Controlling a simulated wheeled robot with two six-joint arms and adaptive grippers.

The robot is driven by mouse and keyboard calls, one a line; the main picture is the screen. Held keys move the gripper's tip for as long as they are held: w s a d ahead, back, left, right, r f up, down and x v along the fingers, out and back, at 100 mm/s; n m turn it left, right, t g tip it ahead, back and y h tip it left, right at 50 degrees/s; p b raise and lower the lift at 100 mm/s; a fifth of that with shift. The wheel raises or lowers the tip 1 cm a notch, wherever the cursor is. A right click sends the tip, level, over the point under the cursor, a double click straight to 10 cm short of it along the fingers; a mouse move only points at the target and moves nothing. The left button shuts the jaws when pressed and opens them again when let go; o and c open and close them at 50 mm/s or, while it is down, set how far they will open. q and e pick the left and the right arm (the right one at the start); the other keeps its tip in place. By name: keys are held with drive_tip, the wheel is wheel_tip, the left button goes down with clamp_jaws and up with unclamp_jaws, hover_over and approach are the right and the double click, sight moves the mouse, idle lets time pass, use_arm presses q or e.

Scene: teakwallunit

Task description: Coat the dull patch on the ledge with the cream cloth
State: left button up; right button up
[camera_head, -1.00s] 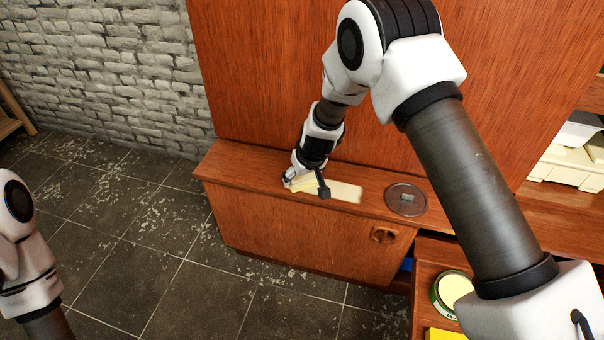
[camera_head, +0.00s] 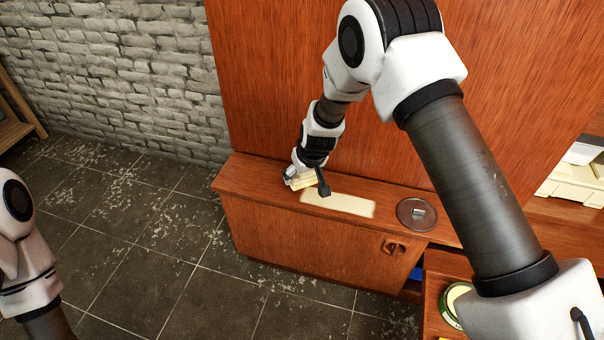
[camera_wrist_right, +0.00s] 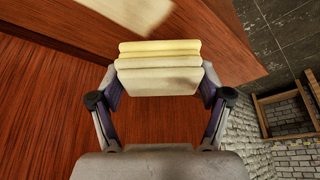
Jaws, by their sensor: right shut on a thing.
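My right gripper (camera_head: 308,184) is shut on the folded cream cloth (camera_wrist_right: 158,68), which shows as a pale stack between its fingers in the right wrist view. In the head view the cloth (camera_head: 302,182) is at the left part of the wooden ledge (camera_head: 253,174). The pale dull patch (camera_head: 345,204) lies on the ledge just right of the gripper; its left end is partly behind the gripper. In the wrist view the patch (camera_wrist_right: 130,10) shows at the top, apart from the cloth. Whether the cloth touches the ledge is unclear. My left gripper is out of view.
A round metal lid (camera_head: 416,214) lies on the ledge right of the patch. An open tin (camera_head: 456,303) with pale contents stands lower right. A wooden panel (camera_head: 270,80) rises behind the ledge. A pale box (camera_head: 575,183) is at far right.

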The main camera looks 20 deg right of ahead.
drive_tip(key=shift+r+p, duration=0.9)
drive_tip(key=shift+r, duration=0.5)
drive_tip(key=shift+s, duration=0.1)
